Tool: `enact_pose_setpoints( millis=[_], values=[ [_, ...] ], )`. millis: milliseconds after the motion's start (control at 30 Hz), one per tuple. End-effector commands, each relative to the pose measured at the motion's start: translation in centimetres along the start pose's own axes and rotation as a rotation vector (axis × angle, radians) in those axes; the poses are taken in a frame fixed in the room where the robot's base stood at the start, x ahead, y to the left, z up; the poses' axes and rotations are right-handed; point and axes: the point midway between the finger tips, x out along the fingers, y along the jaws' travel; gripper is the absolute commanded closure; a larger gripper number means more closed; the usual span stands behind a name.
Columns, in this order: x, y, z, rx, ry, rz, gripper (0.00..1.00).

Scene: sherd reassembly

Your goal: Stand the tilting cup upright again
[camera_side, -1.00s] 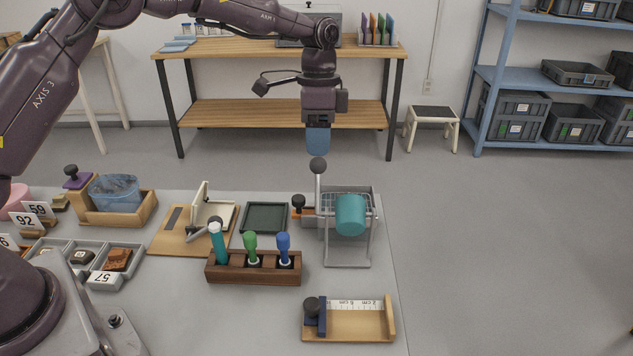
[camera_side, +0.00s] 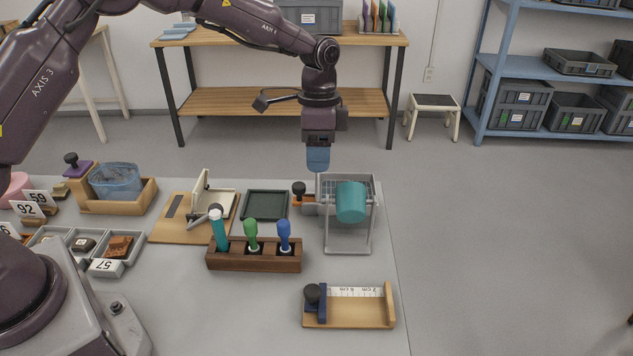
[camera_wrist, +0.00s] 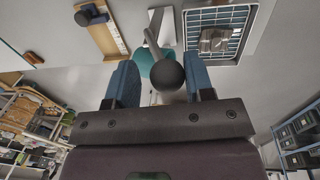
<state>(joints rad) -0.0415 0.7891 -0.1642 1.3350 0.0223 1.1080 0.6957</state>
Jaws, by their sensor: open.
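A teal cup (camera_side: 351,204) lies tilted on a grey frame stand (camera_side: 349,249) with a wire rack, at the right of the table. The cup also shows partly in the wrist view (camera_wrist: 146,62), behind a lever. The stand's upright lever (camera_wrist: 152,34) ends in a dark ball knob (camera_wrist: 166,75). My gripper (camera_side: 318,166) is over the stand's left side, pointing down. Its blue fingers are open, and in the wrist view (camera_wrist: 160,62) the knob appears between them with gaps. In the side view the fingers hide the knob.
A wooden block with upright tools (camera_side: 254,258) stands in front left of the stand. A dark green tray (camera_side: 265,205) lies left of it. A wooden measuring jig (camera_side: 350,313) is in front. A second dark knob (camera_side: 298,188) sticks up beside the stand.

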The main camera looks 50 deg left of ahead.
Motion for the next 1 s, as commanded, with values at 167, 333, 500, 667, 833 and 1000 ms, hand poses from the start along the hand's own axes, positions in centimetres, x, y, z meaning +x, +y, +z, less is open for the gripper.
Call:
enact_pose_setpoints(
  millis=[167, 333, 500, 667, 833, 1000],
  values=[
    [-0.2, 1.2, 0.0, 0.002, -0.002, -0.048, 0.52],
    [-0.2, 2.2, 0.0, 0.001, 0.000, -0.094, 0.52],
    [-0.1, 3.3, 0.0, 0.003, -0.001, -0.139, 0.52],
    [0.1, 4.2, 0.0, 0.002, -0.001, -0.183, 0.52],
    [0.4, 5.2, 0.0, 0.003, -0.001, -0.228, 0.52],
    [0.9, 6.1, 0.0, 0.003, -0.001, -0.275, 0.52]
  ],
)
